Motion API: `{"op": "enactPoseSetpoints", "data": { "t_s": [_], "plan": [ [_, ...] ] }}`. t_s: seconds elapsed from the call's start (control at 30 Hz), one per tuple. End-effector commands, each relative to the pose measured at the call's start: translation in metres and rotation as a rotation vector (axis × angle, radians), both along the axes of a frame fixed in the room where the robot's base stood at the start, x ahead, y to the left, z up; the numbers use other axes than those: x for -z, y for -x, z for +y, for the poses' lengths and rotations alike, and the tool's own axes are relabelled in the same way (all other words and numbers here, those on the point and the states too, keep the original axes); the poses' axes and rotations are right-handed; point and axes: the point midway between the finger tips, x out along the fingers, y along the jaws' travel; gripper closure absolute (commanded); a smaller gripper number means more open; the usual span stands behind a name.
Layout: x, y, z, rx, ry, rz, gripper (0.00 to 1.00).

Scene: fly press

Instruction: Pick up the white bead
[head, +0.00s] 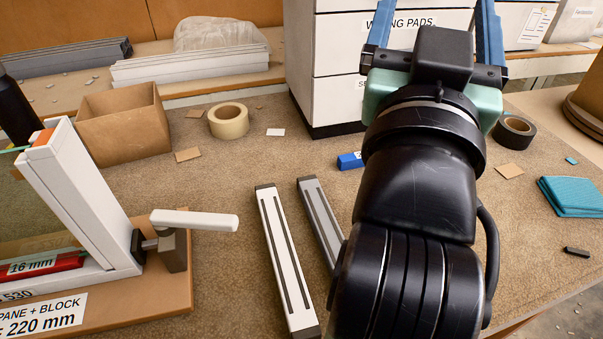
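The white bead (283,255) is a long white strip with dark grooves and dark end caps. It lies flat on the brown bench in the middle of the head view, running from the centre to the lower edge. A similar grey bead (321,221) lies just to its right, and my arm hides part of its near end. My gripper (433,10) is raised at the upper right, well apart from the white bead. Its two blue fingers are spread wide. Nothing shows between them, though the gripper's own body hides part of that space and the tips reach the picture's top edge.
A white frame corner (88,205) with a handle (194,220) stands left of the white bead. A cardboard box (122,123), tape rolls (228,120) (514,132), a blue block (350,161) and a teal cloth (572,196) lie around. A white drawer cabinet (335,95) stands behind.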

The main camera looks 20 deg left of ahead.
Motion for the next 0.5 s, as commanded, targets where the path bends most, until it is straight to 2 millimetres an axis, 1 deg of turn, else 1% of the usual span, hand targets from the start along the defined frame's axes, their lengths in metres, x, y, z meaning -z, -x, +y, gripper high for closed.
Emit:
{"op": "enactPoseSetpoints", "data": {
  "t_s": [0.03,0.2,0.3,0.37,0.43,0.5],
  "plan": [
    [-0.026,-0.005,0.000,0.000,0.001,0.034,0.15],
    [-0.047,-0.020,0.000,0.003,0.005,0.153,0.15],
    [-0.055,-0.030,0.000,0.009,0.012,0.233,0.15],
    [-0.056,-0.036,0.000,0.013,0.018,0.286,0.15],
    [-0.056,-0.043,0.001,0.017,0.030,0.353,0.15],
    [-0.051,-0.050,0.001,0.025,0.046,0.432,0.15]
  ]
}}
